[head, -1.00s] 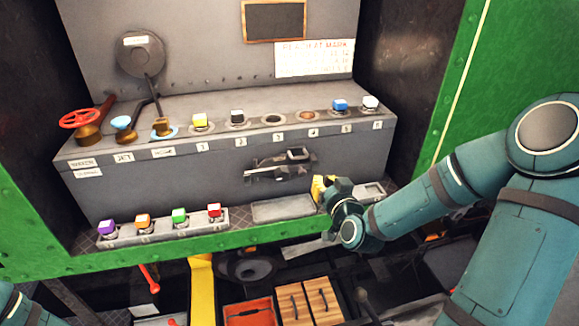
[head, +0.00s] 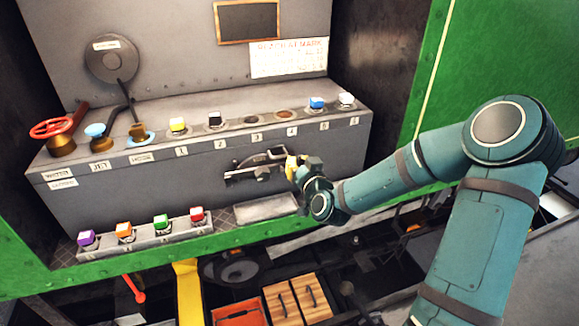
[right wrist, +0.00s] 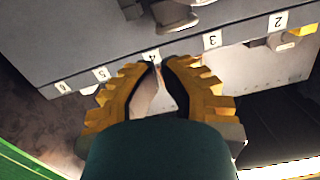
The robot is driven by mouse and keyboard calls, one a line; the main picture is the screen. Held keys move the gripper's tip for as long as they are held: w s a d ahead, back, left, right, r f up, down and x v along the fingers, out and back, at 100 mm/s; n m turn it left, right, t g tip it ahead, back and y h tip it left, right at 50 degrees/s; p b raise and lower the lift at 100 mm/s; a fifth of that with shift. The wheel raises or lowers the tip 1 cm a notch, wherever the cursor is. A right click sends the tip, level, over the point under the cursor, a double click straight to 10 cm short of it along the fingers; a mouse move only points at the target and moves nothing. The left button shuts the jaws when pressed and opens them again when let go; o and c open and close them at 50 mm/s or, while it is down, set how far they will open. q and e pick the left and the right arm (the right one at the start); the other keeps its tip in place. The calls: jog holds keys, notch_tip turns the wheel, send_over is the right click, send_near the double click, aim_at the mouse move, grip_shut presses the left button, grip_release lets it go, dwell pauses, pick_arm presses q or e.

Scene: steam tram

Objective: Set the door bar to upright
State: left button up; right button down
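The door bar (head: 256,167) is a dark metal latch on the front face of the grey control box, below the numbered labels. It looks to lie roughly level, with a curved bracket at its right end. My right gripper (head: 291,167) is just right of that end; contact cannot be told. In the right wrist view its yellow fingers (right wrist: 158,66) have their tips almost together, with nothing clearly held between them. The bar is not clearly seen in that view. My left gripper is not in view.
The control box top carries a red wheel (head: 52,128), levers and several coloured knobs. A strip of coloured buttons (head: 142,231) and a shallow tray (head: 265,208) sit on the ledge below. Wooden drawers (head: 297,300) and a red bin (head: 238,310) lie lower. A green wall stands at right.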

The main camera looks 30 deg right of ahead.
jog(key=w+f, duration=0.4)
jog(key=w, duration=0.1)
jog(key=shift+d+f+b, duration=0.2)
jog(key=shift+d+b, duration=0.05)
jog(key=shift+b, duration=0.05)
jog(key=shift+d, duration=0.1)
